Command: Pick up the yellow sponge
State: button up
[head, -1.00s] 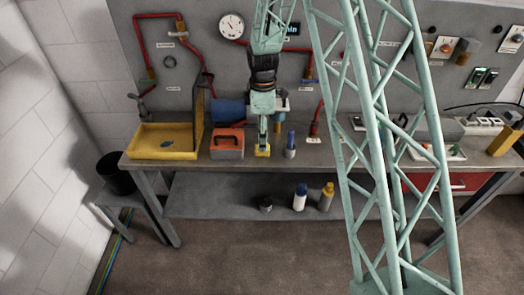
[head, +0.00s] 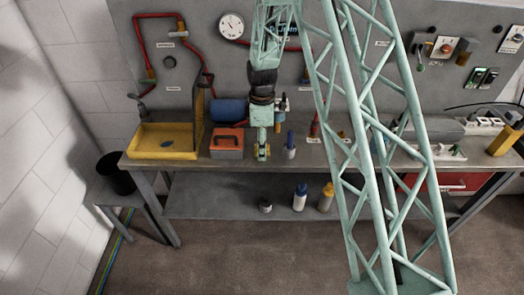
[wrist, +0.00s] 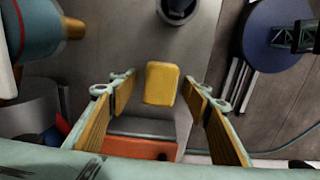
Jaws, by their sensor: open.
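The yellow sponge (wrist: 162,83) shows in the wrist view as a small rounded block on the grey bench top. It appears between the two fingers of my gripper (wrist: 158,90), with a visible gap on each side. The fingers are open and have yellow-brown inner pads. In the head view my gripper (head: 262,152) points down at the bench, just right of the orange toolbox. There the sponge is mostly hidden by the gripper, and I cannot tell how high the fingertips are above the bench.
The orange toolbox (head: 227,144) stands close on the left, with a yellow tray (head: 150,153) beyond it. A blue-topped bottle (head: 290,146) stands close on the right. A blue cylinder (head: 228,110) lies behind. The bench front edge (head: 330,169) is close.

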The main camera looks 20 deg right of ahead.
dwell(0.4)
jog(key=c, duration=0.9)
jog(key=shift+r, duration=0.15)
jog(key=shift+r, duration=1.65)
jog(key=s, duration=0.5)
jog(key=s+r, duration=0.1)
jog(key=s, duration=0.4)
jog(key=s+a, duration=0.1)
jog(key=s, duration=0.5)
jog(key=shift+a+r+b, duration=0.1)
jog(key=shift+r+b, duration=0.1)
jog(key=shift+b, duration=0.15)
